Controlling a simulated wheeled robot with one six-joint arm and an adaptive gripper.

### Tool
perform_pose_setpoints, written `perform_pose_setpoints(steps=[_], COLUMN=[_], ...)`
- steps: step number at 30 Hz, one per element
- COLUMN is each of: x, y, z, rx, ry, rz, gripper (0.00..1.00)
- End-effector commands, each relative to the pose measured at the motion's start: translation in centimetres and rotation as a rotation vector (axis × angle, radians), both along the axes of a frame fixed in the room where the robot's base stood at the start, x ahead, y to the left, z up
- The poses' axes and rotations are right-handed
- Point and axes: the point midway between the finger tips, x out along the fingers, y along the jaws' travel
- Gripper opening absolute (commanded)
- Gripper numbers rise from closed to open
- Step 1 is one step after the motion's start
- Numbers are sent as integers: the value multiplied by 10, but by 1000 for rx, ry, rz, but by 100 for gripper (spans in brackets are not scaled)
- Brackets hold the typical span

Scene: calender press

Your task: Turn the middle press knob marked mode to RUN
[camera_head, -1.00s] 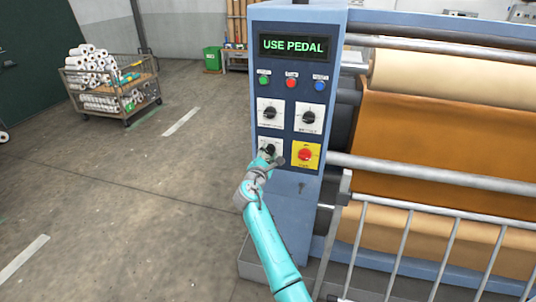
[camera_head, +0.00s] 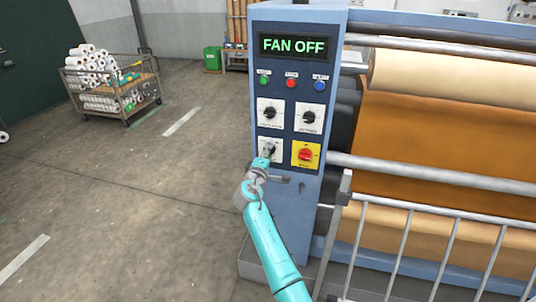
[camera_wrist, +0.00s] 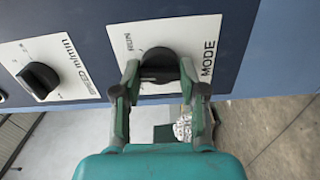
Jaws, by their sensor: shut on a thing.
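The press's control panel (camera_head: 283,215) stands right of the cart. The knob marked MODE (camera_head: 270,148) is black on a white plate, lower left of the panel. In the wrist view the MODE knob (camera_wrist: 158,62) sits between the two fingers of my gripper (camera_wrist: 158,84), which is shut on it. RUN is printed at the plate's upper left in that view. The fingers partly cover the knob, so its pointer is hard to read. In the head view my gripper (camera_head: 267,157) reaches the knob from below.
Beside it is the yellow plate with a red switch (camera_head: 305,154). Above is the SPEED knob (camera_wrist: 38,80), with another knob (camera_head: 309,117) to its right. The display (camera_head: 293,46) reads FAN OFF. A barred guard (camera_head: 405,238) stands right; floor at left is open.

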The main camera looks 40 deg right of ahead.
Motion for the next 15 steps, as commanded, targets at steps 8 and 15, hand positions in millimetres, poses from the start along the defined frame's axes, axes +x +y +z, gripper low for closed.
perform_pose_setpoints(steps=[8,15], x=[0,0], y=[0,0], z=[-2,-2], rx=[162,291], ry=[-204,-369], rz=[-1,-1], gripper=[7,7])
